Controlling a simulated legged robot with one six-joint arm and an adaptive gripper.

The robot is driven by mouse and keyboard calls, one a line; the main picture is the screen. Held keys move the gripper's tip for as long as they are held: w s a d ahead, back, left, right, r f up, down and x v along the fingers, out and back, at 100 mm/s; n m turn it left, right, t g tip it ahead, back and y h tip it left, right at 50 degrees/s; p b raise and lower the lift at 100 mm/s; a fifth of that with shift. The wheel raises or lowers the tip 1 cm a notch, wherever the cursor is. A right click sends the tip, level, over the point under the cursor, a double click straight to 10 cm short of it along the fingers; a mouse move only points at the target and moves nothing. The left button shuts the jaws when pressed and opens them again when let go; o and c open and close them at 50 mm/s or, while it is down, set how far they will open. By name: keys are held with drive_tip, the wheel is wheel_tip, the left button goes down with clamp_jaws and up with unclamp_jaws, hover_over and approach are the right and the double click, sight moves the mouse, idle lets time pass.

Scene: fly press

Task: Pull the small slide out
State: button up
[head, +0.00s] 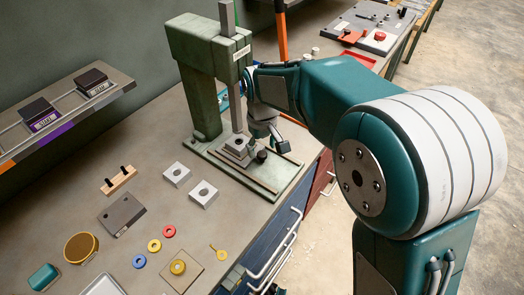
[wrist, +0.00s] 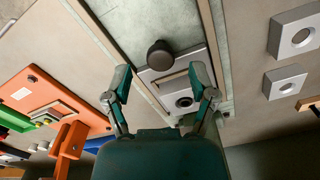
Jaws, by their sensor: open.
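The small slide (wrist: 205,52) is a pale metal plate in the base of the green fly press (head: 190,50). A round black knob (wrist: 160,54) stands at its front end; the knob also shows in the head view (head: 262,156). A metal block with a round hole (wrist: 183,101) sits behind the knob, under the ram. My gripper (wrist: 158,72) is open and empty, with its fingers spread to either side of the slide, pointing toward the knob. The knob lies between and slightly beyond the fingertips in the wrist view. Contact cannot be told.
Two square metal blocks with holes (head: 203,194) lie on the bench beside the press base. Coloured rings (head: 154,245), a wooden peg block (head: 118,181) and a brass tin (head: 81,248) lie nearer. The press column stands close to my gripper. Drawer handles (head: 275,252) line the bench front.

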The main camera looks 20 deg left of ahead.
drive_tip(key=shift+a+f, duration=0.1)
drive_tip(key=shift+f, duration=1)
clamp_jaws()
drive_tip(key=s+d, duration=0.4)
drive_tip(key=d, duration=0.7)
drive_tip(key=shift+s+d, duration=0.1)
unclamp_jaws()
drive_tip(key=shift+d, duration=0.25)
